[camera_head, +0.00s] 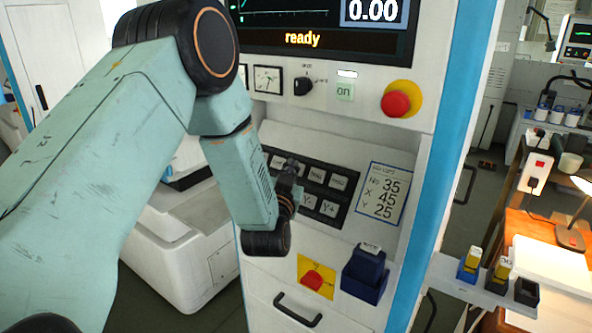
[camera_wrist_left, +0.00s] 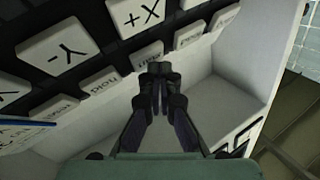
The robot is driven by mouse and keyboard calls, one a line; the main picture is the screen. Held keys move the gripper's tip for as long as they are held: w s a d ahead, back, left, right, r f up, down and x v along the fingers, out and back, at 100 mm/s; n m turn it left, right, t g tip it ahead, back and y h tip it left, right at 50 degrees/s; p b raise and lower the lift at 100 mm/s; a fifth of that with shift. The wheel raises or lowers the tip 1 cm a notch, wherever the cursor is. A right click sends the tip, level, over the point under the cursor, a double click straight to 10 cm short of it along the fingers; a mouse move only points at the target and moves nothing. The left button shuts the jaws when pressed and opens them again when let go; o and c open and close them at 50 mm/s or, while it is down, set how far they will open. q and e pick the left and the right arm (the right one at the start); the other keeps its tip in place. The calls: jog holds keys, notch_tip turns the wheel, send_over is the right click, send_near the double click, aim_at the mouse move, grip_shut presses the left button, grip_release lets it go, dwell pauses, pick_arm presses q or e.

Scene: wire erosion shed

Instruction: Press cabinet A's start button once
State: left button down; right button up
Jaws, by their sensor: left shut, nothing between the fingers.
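The cabinet (camera_head: 395,145) stands in front of me, with a screen (camera_head: 300,38) reading "ready". No letter marking it as A is legible. A sloped black keypad (camera_head: 345,197) with pale keys is on its front. My left gripper (camera_head: 291,165) is shut and empty, over the keypad's left part, hiding some keys. In the left wrist view its fingertips (camera_wrist_left: 158,68) are close to a row of small keys, just by one key (camera_wrist_left: 150,52) whose label is unclear. I cannot tell whether they touch it. A neighbouring key (camera_wrist_left: 103,83) seems to read "Hold". No start label is legible. My right gripper is not in view.
A red mushroom button (camera_head: 396,104), a green "on" lamp or button (camera_head: 344,91) and a black knob (camera_head: 303,85) sit above the keypad. Below are another red button (camera_head: 312,280) on yellow, a blue holder (camera_head: 364,272) and a handle (camera_head: 297,309). A lit bench (camera_head: 533,235) is at right.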

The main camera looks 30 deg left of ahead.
pick_arm(q)
jog(key=shift+w+f, duration=0.2)
jog(key=shift+w, duration=0.05)
dwell(0.9)
jog(key=shift+s+r, duration=0.1)
jog(key=shift+s+r+p, duration=0.3)
jog(key=shift+s+r, duration=0.05)
jog(key=shift+s, duration=0.25)
jog(key=shift+r, duration=0.15)
jog(key=s+r+p, duration=0.2)
jog(key=s+p, duration=0.1)
jog(key=s, duration=0.1)
jog(key=shift+a+r+p, duration=0.2)
jog(key=shift+r+p, duration=0.15)
jog(key=shift+r, duration=0.05)
